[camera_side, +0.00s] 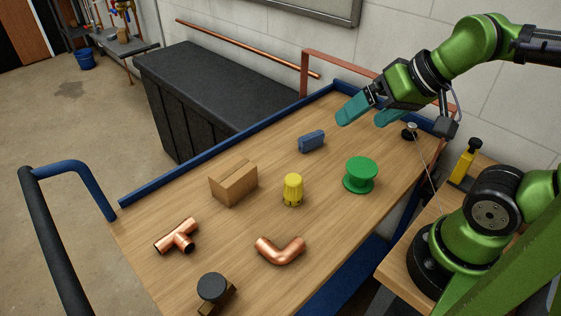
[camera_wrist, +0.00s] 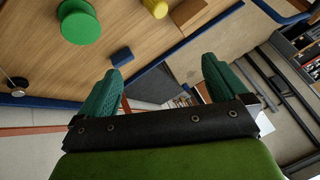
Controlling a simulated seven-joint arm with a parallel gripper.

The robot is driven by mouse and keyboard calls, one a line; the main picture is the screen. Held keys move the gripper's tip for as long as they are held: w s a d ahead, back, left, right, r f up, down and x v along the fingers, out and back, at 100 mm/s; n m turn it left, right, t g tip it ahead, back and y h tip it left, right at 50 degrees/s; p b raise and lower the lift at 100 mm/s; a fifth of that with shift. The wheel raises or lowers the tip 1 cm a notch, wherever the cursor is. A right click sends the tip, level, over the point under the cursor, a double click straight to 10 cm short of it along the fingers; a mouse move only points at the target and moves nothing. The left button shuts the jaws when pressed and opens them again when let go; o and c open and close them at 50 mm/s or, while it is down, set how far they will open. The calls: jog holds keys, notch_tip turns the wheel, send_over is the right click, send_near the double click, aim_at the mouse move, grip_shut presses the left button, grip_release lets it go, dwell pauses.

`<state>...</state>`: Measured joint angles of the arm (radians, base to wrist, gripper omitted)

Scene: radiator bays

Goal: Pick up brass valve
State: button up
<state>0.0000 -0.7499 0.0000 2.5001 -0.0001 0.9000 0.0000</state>
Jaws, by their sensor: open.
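No part is clearly marked as the brass valve. The closest match is a piece with a round black cap over a brownish body (camera_side: 213,290) at the near edge of the bench in the side view, partly cut off by the frame. My gripper (camera_side: 370,113) is open and empty, raised above the bench's far right end, well away from that piece. In the wrist view my gripper (camera_wrist: 165,58) shows two teal fingers spread apart with nothing between them. The capped piece is not seen in the wrist view.
The wooden bench (camera_side: 330,235) holds a copper tee (camera_side: 178,236), copper elbow (camera_side: 280,250), cardboard box (camera_side: 233,183), yellow cylinder (camera_side: 292,190), green spool (camera_side: 360,175) and blue block (camera_side: 312,141). A blue rail (camera_side: 230,145) edges it. A small silver-topped black piece (camera_side: 410,131) stands at the right.

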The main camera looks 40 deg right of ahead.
jog(key=a+f, duration=0.1)
jog(key=a, duration=0.1)
jog(key=n+g+h, duration=0.2)
jog(key=n+g, duration=0.5)
send_near(209, 287)
notch_tip(209, 287, down, 8)
jog(key=shift+w+f, duration=0.15)
jog(key=shift+f, duration=0.1)
jog(key=shift+d+f, duration=0.15)
jog(key=shift+f, duration=1.15)
jog(key=shift+d+f, duration=0.15)
jog(key=shift+f, duration=1.2)
jog(key=c, duration=1.2)
jog(key=shift+r, duration=0.1)
